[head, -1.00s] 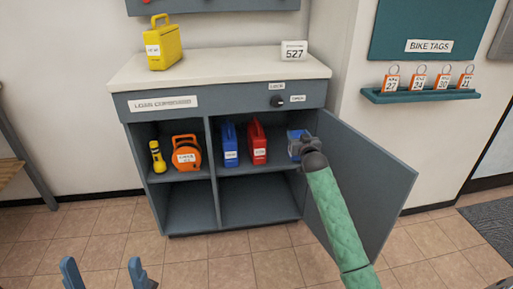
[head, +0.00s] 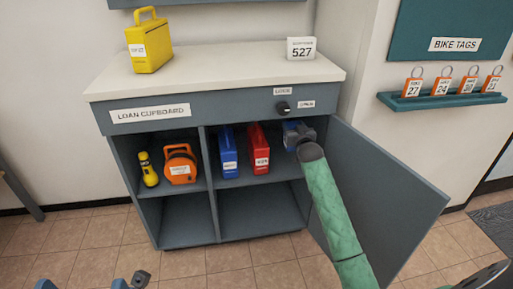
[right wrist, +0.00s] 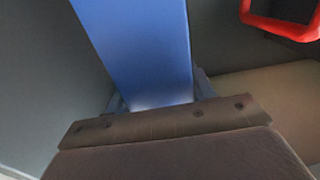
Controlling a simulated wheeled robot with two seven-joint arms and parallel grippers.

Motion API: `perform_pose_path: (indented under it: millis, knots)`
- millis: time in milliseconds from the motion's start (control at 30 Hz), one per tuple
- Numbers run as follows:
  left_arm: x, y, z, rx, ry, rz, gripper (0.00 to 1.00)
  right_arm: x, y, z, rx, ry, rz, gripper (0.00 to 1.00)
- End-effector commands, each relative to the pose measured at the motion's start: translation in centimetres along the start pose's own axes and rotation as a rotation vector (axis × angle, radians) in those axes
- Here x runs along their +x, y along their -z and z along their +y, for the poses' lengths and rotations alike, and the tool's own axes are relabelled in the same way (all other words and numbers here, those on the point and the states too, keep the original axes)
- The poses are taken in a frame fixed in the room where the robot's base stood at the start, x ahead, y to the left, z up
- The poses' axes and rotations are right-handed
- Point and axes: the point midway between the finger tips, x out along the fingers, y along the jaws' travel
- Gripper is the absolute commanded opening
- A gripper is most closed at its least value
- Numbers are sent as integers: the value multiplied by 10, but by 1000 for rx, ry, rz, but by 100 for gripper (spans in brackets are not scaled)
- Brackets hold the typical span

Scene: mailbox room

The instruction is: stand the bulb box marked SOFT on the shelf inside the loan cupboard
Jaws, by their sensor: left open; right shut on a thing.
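A blue box (head: 291,138) is inside the loan cupboard (head: 213,115), at the right end of its upper compartment. No marking on it can be read, and I cannot tell whether its base touches the shelf (head: 239,181). My right gripper (head: 299,136) reaches in past the open door and is shut on this box. In the right wrist view the blue box (right wrist: 140,45) rises between the fingers, its far end out of frame. My left gripper (head: 88,285) is open and empty at the bottom left of the head view, low in front of the cupboard.
On the shelf stand a blue case (head: 227,152), a red case (head: 259,150), an orange reel (head: 180,164) and a yellow torch (head: 148,169). The cupboard door (head: 378,190) stands open right. A yellow case (head: 149,48) and a 527 sign (head: 301,48) are on top.

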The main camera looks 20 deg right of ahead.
Motion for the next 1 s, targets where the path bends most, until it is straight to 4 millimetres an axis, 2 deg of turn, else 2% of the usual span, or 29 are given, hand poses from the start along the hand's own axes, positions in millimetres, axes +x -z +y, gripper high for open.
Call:
perform_pose_path:
  millis: [167,433,667,800,1000]
  knots:
    - [-2,0,0,-4,2,5,76,0,-12,0,0,0,-1,30]
    - [-6,0,2,-24,12,18,76,0,-55,0,-1,0,-2,30]
    - [-7,-1,3,-34,17,22,76,0,-73,0,0,0,-1,30]
    - [-10,-2,4,-44,21,25,76,0,-93,0,1,0,-3,30]
    - [-8,-3,6,-52,23,28,76,0,-100,0,0,0,1,30]
